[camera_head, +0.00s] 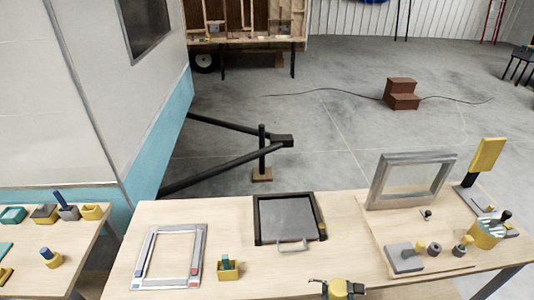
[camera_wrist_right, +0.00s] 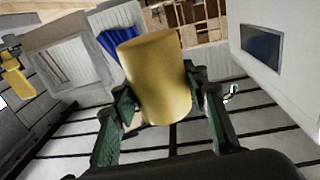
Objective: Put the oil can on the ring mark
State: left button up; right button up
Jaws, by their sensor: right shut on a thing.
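My right gripper (camera_head: 338,284) is at the bottom edge of the head view, over the near edge of the long table. It is shut on a yellow cylinder, which I take to be the oil can (camera_head: 338,290). In the right wrist view the oil can (camera_wrist_right: 157,78) is a plain, tilted yellow cylinder between the two green fingers of the gripper (camera_wrist_right: 160,100). A faint yellow curved line, possibly the ring mark (camera_head: 343,237), lies on the table right of the dark framed hatch. My left gripper is not in view.
The long wooden table (camera_head: 350,262) holds a light frame (camera_head: 170,257), a small yellow box (camera_head: 228,267), and the hatch (camera_head: 288,220). At right are an upright window frame (camera_head: 410,180), a board with small parts and a yellow tin (camera_head: 486,235). The table right of the hatch is clear.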

jog(key=shift+w, duration=0.1)
dwell(0.4)
jog(key=shift+w+d+f+y, duration=0.1)
jog(key=shift+d+f+y, duration=0.1)
jog(key=shift+y, duration=0.1)
jog(key=w+d+n+y, duration=0.3)
jog(key=w+d+y, duration=0.1)
jog(key=w+d, duration=0.3)
jog(key=shift+d+r+g, duration=0.25)
jog(key=shift+d+g, duration=0.05)
jog(key=shift+d, duration=0.7)
